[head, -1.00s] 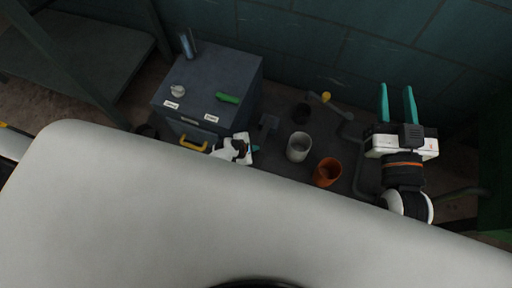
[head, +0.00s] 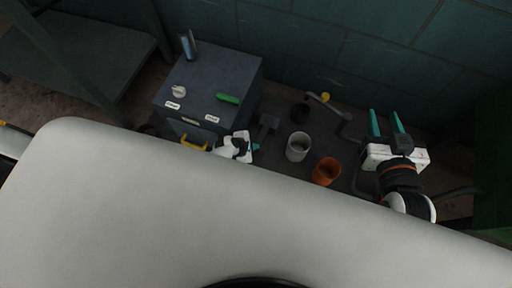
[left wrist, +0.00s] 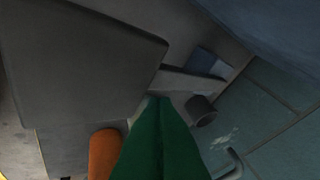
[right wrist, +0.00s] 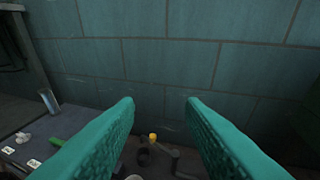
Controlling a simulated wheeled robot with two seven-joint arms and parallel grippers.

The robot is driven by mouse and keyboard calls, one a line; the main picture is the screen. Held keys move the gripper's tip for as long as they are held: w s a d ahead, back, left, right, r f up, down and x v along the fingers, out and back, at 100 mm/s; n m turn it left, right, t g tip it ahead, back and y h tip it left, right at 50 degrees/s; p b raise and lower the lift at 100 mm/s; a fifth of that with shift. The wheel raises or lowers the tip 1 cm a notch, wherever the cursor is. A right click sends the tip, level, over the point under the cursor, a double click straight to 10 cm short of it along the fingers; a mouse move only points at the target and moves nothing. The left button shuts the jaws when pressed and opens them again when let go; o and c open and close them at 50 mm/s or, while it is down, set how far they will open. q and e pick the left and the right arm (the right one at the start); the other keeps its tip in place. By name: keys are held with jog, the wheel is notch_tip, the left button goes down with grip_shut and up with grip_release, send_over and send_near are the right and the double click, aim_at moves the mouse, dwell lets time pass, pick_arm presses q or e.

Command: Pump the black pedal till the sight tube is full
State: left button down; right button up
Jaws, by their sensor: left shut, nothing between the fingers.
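The black pedal (head: 268,122) is low on the floor, just right of the grey cabinet. My left gripper (head: 256,146) is shut and empty, close to the pedal on its near side; I cannot tell whether they touch. Its green fingers (left wrist: 160,135) lie together in the left wrist view. A large dark plate fills that view's upper left; I cannot tell whether it is the pedal. A bluish upright tube (head: 188,45), apparently the sight tube, stands at the cabinet's back left; its level is too small to read. My right gripper (head: 385,124) is open and empty, far right.
The cabinet (head: 225,70) carries a green handle (head: 228,99), a pale knob (head: 179,91) and labels, with a yellow handle (head: 194,142) on its front. A grey cup (head: 297,147), an orange cup (head: 326,171) and a dark cup (head: 300,112) stand right of the pedal. A yellow-tipped crank (head: 325,98) is near the wall.

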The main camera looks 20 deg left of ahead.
jog(key=shift+f, duration=0.1)
